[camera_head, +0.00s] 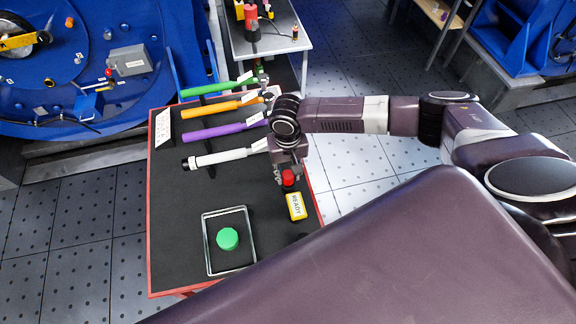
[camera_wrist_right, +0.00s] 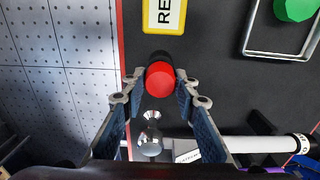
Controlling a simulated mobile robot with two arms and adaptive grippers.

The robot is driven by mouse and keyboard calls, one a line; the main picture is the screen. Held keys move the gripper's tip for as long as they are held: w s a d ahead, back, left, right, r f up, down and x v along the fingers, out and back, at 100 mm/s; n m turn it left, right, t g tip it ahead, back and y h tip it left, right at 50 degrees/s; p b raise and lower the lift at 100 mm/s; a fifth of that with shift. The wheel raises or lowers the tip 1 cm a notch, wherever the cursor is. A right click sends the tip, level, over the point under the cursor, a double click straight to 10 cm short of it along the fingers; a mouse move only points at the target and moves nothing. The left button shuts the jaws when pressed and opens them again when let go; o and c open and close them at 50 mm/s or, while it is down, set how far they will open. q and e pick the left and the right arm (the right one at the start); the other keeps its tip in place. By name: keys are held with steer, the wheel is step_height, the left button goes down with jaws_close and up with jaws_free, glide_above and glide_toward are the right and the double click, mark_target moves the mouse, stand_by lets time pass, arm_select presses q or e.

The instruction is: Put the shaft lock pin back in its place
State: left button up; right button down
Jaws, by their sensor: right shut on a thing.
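My right gripper (camera_head: 287,178) is over the right side of the black-topped table and is shut on a red-capped black piece (camera_head: 289,177), which I take for the shaft lock pin. In the right wrist view the fingers (camera_wrist_right: 160,88) close on both sides of its red round top (camera_wrist_right: 160,80). Its lower end is hidden, so I cannot tell whether it touches the table. The blue motor housing (camera_head: 85,95) stands at the upper left, with a grey box (camera_head: 128,62) on its face. I cannot make out the pin's place there. My left gripper is not in view.
The table (camera_head: 175,230) holds tools with green (camera_head: 215,87), orange (camera_head: 220,106), purple (camera_head: 222,128) and white (camera_head: 215,159) handles. A yellow READY tag (camera_head: 295,207) lies in front of the gripper.

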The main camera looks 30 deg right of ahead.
steer(key=shift+f+b, duration=0.5)
steer(key=shift+f, duration=0.6)
steer(key=c, duration=1.4)
jaws_free()
steer(key=shift+c, duration=0.2)
steer(key=shift+r, duration=0.1)
steer(key=shift+r, duration=0.2)
step_height(320, 180, up, 12)
steer(key=shift+f, duration=0.25)
steer(key=shift+s+f, duration=0.1)
